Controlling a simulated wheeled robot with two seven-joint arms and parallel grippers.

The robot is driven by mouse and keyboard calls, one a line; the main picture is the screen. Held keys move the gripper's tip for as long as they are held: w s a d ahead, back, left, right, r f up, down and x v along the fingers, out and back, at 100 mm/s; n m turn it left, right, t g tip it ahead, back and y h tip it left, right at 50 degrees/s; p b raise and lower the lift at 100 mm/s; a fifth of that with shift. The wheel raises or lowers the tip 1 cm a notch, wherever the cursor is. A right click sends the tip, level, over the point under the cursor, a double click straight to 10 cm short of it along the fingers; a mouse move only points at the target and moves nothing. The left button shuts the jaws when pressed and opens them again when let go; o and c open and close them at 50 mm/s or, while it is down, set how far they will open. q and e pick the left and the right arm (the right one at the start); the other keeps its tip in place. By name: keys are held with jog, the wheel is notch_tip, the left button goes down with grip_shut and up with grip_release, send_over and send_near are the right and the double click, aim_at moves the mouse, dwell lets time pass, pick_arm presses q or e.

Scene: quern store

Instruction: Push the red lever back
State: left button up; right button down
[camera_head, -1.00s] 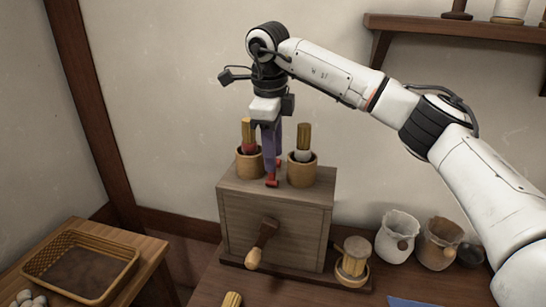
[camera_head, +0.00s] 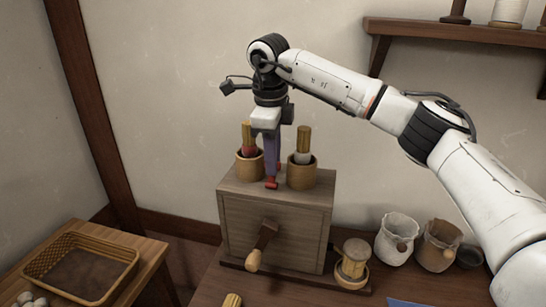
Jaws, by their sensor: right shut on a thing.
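The red lever (camera_head: 271,183) shows as a small red piece at the top of a wooden box (camera_head: 276,220), low between two round wooden cups. My right gripper (camera_head: 272,178) reaches straight down from above. Its fingertips are shut at the red piece, and they hide most of it, so its tilt is hard to tell. The left cup (camera_head: 250,168) holds an upright wooden handle with a red band (camera_head: 248,140). The right cup (camera_head: 301,177) holds one with a pale band (camera_head: 304,145). My left gripper is out of view.
A crank (camera_head: 264,243) sticks out of the box's front. A wooden cup-like piece (camera_head: 353,265) and sacks (camera_head: 397,238) stand to its right. A basket (camera_head: 82,262) lies on the table at left. A shelf (camera_head: 465,31) hangs at upper right.

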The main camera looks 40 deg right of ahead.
jog(key=shift+w+d+r+g+y+p, duration=0.15)
jog(key=shift+w+d+g+y+p, duration=0.6)
jog(key=shift+p, duration=2.7)
jog(key=shift+d+f+g+y+p, duration=0.1)
jog(key=shift+f+g+y+p, duration=0.25)
jog(key=shift+y+p, duration=0.2)
jog(key=c, duration=1.6)
grip_release()
jog(key=shift+f, duration=0.15)
jog(key=shift+c, duration=0.2)
notch_tip(320, 180, up, 10)
jog(key=w+d, duration=0.1)
jog(key=shift+d, duration=0.2)
jog(key=shift+w, duration=0.15)
